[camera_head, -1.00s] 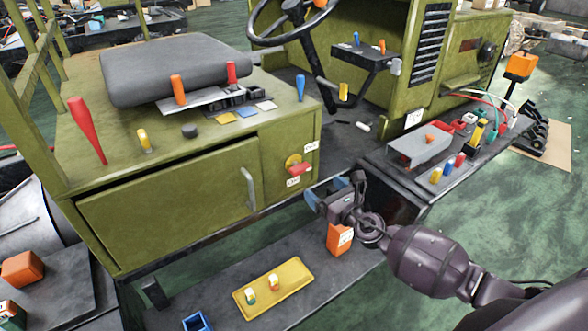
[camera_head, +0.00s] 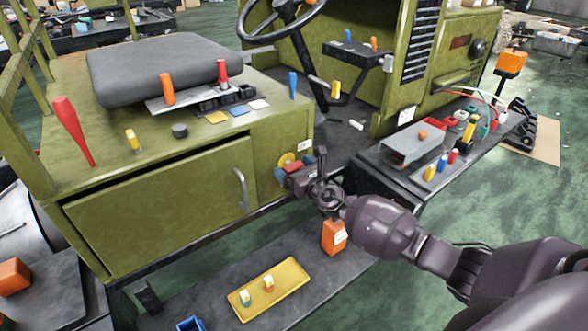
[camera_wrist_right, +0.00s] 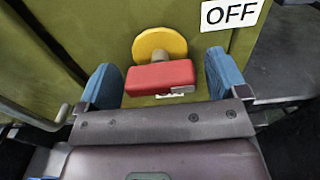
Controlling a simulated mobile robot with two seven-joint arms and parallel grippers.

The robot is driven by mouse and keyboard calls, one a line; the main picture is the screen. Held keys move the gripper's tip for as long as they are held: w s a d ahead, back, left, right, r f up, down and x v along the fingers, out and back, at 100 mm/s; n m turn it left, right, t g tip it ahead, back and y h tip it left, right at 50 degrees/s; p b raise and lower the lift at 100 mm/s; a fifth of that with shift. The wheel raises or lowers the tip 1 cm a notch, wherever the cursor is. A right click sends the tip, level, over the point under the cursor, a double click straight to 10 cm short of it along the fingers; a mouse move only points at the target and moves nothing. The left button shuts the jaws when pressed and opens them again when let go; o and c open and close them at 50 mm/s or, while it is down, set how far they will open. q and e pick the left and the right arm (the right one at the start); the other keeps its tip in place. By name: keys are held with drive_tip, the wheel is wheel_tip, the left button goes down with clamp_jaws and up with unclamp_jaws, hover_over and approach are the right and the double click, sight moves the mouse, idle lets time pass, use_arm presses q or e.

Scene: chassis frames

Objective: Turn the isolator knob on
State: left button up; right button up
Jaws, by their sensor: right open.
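The isolator knob is a red bar handle (camera_wrist_right: 160,78) on a round yellow base (camera_wrist_right: 160,43), mounted on the green cabinet front. In the head view its yellow base (camera_head: 287,159) shows just above my gripper. In the wrist view the red handle lies nearly level. My right gripper (camera_wrist_right: 163,82) is open, with one blue finger on each side of the handle and a visible gap at both sides. In the head view the right gripper (camera_head: 294,171) is at the knob and partly hides it. A white OFF label (camera_wrist_right: 230,14) sits up and right of the knob. Another label below is mostly hidden.
A grey cabinet door handle (camera_head: 241,188) is left of the knob. Below is a dark step with a yellow tray (camera_head: 270,290) and an orange box (camera_head: 334,237) under my wrist. A dark side shelf (camera_head: 395,172) with coloured levers is to the right.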

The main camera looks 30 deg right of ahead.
use_arm(q)
drive_tip(key=shift+s+f, duration=0.1)
drive_tip(key=shift+s, duration=0.05)
use_arm(e)
drive_tip(key=shift+c, duration=0.3)
drive_tip(key=c, duration=0.9)
use_arm(q)
drive_tip(key=shift+s+f, duration=0.1)
drive_tip(key=shift+s, duration=0.1)
